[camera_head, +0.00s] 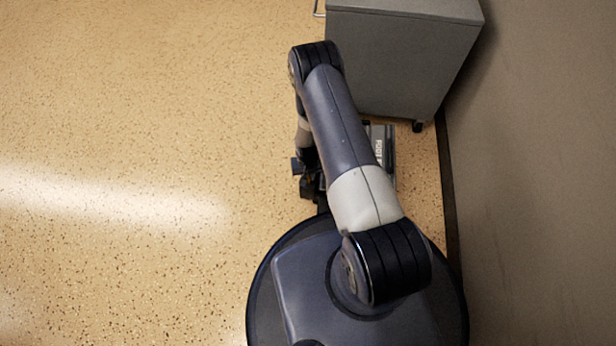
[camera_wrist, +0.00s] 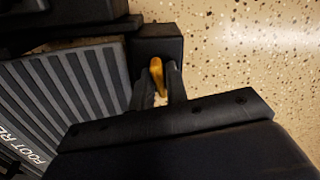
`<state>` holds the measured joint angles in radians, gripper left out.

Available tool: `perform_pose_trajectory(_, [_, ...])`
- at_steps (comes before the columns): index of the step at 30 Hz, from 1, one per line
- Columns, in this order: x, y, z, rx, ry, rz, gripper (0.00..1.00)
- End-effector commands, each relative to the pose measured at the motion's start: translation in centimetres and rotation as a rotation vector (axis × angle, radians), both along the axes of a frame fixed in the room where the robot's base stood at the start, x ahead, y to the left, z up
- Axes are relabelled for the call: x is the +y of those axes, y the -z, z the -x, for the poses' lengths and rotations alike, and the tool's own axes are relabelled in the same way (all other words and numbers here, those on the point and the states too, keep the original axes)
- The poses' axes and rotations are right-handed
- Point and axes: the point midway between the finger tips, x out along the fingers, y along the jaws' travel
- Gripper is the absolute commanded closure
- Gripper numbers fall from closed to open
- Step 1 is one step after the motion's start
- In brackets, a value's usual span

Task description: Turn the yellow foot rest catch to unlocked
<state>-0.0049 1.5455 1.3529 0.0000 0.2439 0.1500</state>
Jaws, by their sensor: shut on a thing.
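The yellow catch (camera_wrist: 157,76) shows in the wrist view as a small yellow lever on a black block at the side of the foot rest. The foot rest (camera_wrist: 75,84) has a grey ribbed top with white lettering, partly cut off at the left. My gripper (camera_wrist: 161,88) is shut on the catch, with one dark finger on each side of it. In the head view the foot rest (camera_head: 388,145) shows only in part behind my arm, and my gripper (camera_head: 308,180) is low beside it. The catch is hidden there, and I cannot tell its set position.
A grey cabinet (camera_head: 400,55) on castors stands just beyond the foot rest. A wall (camera_head: 530,180) with a dark skirting runs along the right. The speckled floor (camera_head: 140,120) is clear to the left.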

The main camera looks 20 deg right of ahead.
Motion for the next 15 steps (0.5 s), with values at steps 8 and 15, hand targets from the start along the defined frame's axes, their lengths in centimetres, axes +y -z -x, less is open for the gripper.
perform_pose_trajectory(8, [-0.02, 0.24, -0.14, -0.003, -0.260, 0.000, 1.00])
perform_pose_trajectory(15, [-0.01, 0.20, -0.14, -0.003, -0.488, 0.000, 1.00])
